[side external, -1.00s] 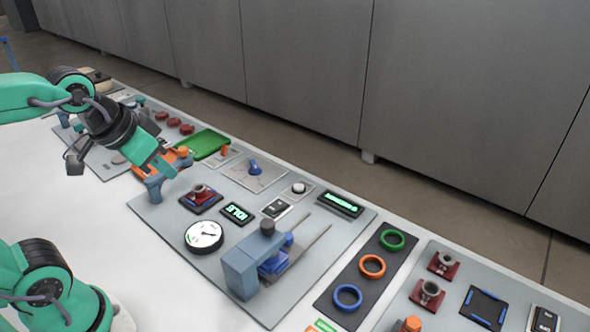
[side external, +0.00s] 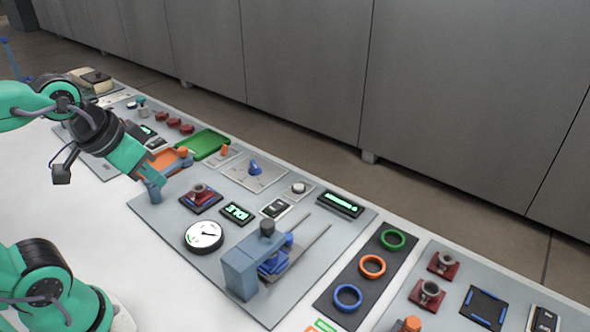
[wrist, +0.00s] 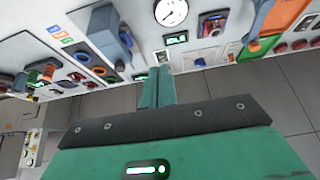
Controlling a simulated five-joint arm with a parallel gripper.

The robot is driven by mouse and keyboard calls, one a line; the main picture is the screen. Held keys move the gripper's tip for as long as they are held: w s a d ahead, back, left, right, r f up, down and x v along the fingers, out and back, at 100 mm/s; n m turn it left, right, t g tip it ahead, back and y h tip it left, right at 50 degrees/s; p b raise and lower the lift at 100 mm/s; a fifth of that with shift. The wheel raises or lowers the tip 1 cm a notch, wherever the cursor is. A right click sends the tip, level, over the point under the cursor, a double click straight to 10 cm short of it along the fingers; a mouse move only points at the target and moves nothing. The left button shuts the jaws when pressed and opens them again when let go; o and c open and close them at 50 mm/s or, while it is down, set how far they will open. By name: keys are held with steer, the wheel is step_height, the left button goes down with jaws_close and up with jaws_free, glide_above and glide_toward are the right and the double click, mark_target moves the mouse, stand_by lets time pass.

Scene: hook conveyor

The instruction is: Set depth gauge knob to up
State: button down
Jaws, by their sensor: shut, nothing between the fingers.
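A blue knob (side external: 254,167) stands on a light square plate (side external: 268,178) at the back of the grey panel in the side view. No label on it is readable, so I cannot tell whether it is the depth gauge knob or where it points. A round white dial (side external: 204,235) lies nearer the front; it also shows at the top of the wrist view (wrist: 170,12). My gripper (side external: 138,178) is shut and empty, above the panel's left end, well left of the blue knob and apart from it. Its teal fingers (wrist: 157,88) are together in the wrist view.
A blue-grey post (side external: 152,190) stands close to my fingertips. A red fixture (side external: 201,198), a lit display (side external: 238,213) and a blue slide press (side external: 242,268) stand on the panel. A green tray (side external: 203,144) lies behind. The white table front is clear.

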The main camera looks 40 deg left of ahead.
stand_by(0.3)
steer(key=c, duration=1.6)
jaws_free()
steer(key=o, duration=0.3)
steer(key=shift+w+d+r, duration=0.1)
steer(key=shift+w, duration=0.05)
steer(key=shift+o, duration=1)
steer(key=shift+w+d, duration=0.1)
steer(key=shift+w, duration=0.1)
steer(key=w+d+f+m+g, duration=0.1)
steer(key=w+d, duration=0.3)
steer(key=w+d+f+m+g, duration=0.1)
steer(key=w+d+f+g, duration=0.1)
steer(key=w+d, duration=0.2)
steer(key=w+d+f+g, duration=0.1)
steer(key=w+d+g, duration=0.1)
steer(key=w+d, duration=0.2)
steer(key=shift+w+f+m, duration=0.25)
steer(key=shift+w+m, duration=0.15)
steer(key=shift+w, duration=0.1)
steer(key=shift+w+d+f+g, duration=0.25)
steer(key=shift+d+f+g, duration=0.05)
steer(key=shift+d, duration=0.05)
